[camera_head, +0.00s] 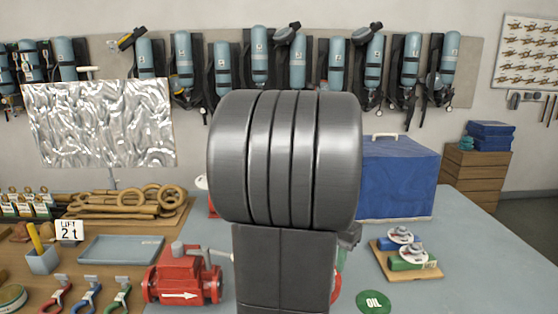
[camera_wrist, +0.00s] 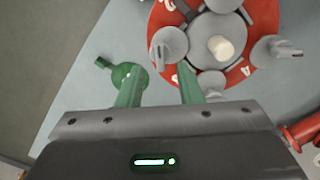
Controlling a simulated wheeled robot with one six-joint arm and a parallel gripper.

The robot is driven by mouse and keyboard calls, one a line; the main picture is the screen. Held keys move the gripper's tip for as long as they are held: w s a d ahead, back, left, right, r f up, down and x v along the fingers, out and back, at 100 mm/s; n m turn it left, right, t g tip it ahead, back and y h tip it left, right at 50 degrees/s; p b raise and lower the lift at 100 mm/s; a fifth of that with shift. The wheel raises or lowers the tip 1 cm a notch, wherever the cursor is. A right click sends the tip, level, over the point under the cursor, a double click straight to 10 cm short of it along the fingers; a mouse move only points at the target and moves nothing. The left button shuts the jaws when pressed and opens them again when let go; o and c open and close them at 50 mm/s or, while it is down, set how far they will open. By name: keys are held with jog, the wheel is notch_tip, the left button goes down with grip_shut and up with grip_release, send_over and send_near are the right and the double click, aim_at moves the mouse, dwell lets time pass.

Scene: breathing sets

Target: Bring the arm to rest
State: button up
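In the head view my own dark grey arm fills the middle and hides most of the gripper and the board.
In the head view a red pump-like body (camera_head: 184,280) with a white arrow stands left of my arm. A blue-covered box (camera_head: 398,178), a wooden board with gauges (camera_head: 428,272) and a green OIL disc (camera_head: 374,301) are to the right. Breathing sets (camera_head: 260,58) hang behind.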

notch_tip(320, 180, down, 4)
jog(key=shift+f, duration=0.1)
dwell(0.4)
